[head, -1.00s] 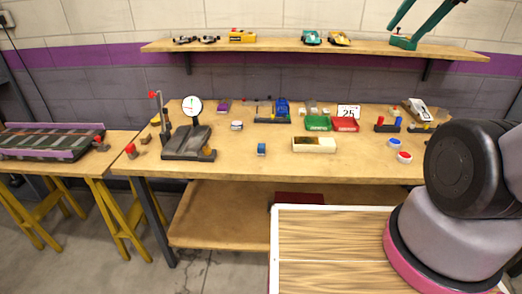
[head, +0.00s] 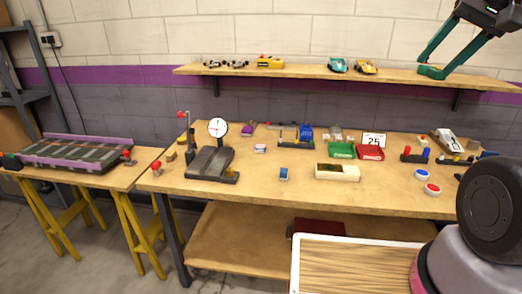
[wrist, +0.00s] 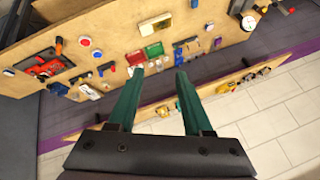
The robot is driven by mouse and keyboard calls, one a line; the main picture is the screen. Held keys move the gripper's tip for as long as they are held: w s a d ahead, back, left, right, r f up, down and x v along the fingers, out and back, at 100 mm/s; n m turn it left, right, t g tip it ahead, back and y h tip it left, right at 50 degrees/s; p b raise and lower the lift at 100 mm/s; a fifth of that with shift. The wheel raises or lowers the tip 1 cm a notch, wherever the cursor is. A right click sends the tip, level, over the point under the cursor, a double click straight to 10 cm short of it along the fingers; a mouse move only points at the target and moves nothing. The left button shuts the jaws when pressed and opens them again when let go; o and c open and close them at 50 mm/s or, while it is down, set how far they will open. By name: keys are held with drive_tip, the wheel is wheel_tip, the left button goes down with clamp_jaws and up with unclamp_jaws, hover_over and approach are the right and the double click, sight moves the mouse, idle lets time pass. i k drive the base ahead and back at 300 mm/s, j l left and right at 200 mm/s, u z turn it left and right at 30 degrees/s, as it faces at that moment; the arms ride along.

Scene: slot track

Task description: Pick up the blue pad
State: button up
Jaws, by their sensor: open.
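A round blue pad (head: 421,174) with a pale rim lies on the right part of the workbench (head: 240,193), just behind a similar red one (head: 432,189). The blue pad also shows at the upper left in the wrist view (wrist: 86,41). A small blue block (head: 284,174) sits near the bench's front edge; its exact kind is unclear. My gripper (head: 430,61) has green fingers, is open and empty, and is high at the upper right, in front of the wall shelf and well away from the pad. In the wrist view my gripper (wrist: 158,73) shows its fingers wide apart.
A dial stand (head: 218,128), a wooden box (head: 338,172), green (head: 342,151) and red (head: 371,153) trays, and a "25" card (head: 374,139) stand on the bench. Toy cars line the shelf (head: 300,72). A track (head: 75,153) lies on the left table. The bench's front middle is fairly clear.

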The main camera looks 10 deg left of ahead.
sight(284, 172)
drive_tip(key=i+l+u, duration=0.25)
drive_tip(key=i+l, duration=0.4)
drive_tip(key=l, duration=0.15)
